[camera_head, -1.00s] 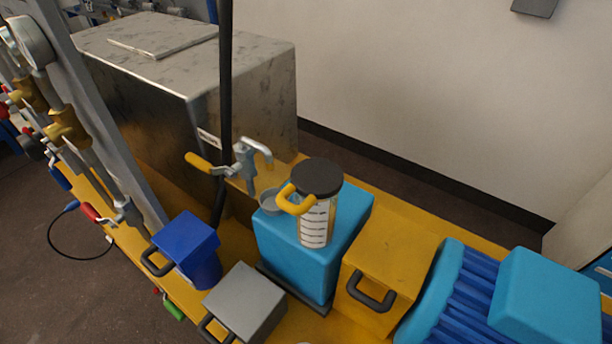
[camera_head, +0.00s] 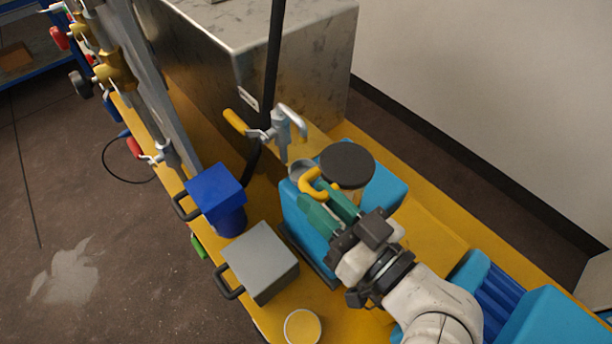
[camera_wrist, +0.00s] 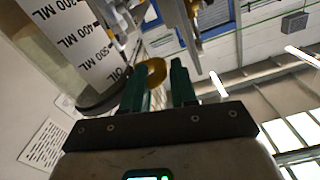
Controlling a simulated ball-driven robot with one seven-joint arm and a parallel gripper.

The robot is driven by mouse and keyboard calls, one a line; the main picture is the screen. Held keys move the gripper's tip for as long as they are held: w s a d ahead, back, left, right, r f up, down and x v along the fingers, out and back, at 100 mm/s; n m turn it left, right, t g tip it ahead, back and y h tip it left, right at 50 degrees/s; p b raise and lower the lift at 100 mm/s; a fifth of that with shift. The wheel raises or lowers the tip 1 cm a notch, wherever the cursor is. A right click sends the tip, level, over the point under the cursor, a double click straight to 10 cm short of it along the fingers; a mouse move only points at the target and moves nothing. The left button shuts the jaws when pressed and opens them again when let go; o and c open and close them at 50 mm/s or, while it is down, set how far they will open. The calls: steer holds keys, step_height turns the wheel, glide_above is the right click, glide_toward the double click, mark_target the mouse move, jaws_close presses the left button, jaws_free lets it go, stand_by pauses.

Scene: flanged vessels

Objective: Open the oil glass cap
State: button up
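The oil glass (camera_head: 349,195) stands on a light blue block (camera_head: 296,207), with its round black cap (camera_head: 347,164) on top and a yellow handle (camera_head: 313,181) on its near left side. In the wrist view the glass (camera_wrist: 70,45) shows its ML marks and the word OIL, and the cap's dark rim (camera_wrist: 103,101) is at the lower left. My gripper (camera_head: 323,200) is open, its two green fingers apart at the yellow handle. In the wrist view the handle (camera_wrist: 156,72) shows between the fingertips. I cannot tell whether they touch it.
A metal tap with a yellow lever (camera_head: 235,122) stands behind the glass. A blue lidded vessel (camera_head: 216,190) and a grey lidded box (camera_head: 262,258) stand to the left on the yellow bench. A large metal tank (camera_head: 300,65) is behind.

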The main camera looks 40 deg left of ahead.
mark_target(304, 184)
steer(key=shift+w+a+p, duration=0.1)
steer(key=shift+a+p, duration=0.25)
steer(key=shift+a, duration=1.55)
jaws_close()
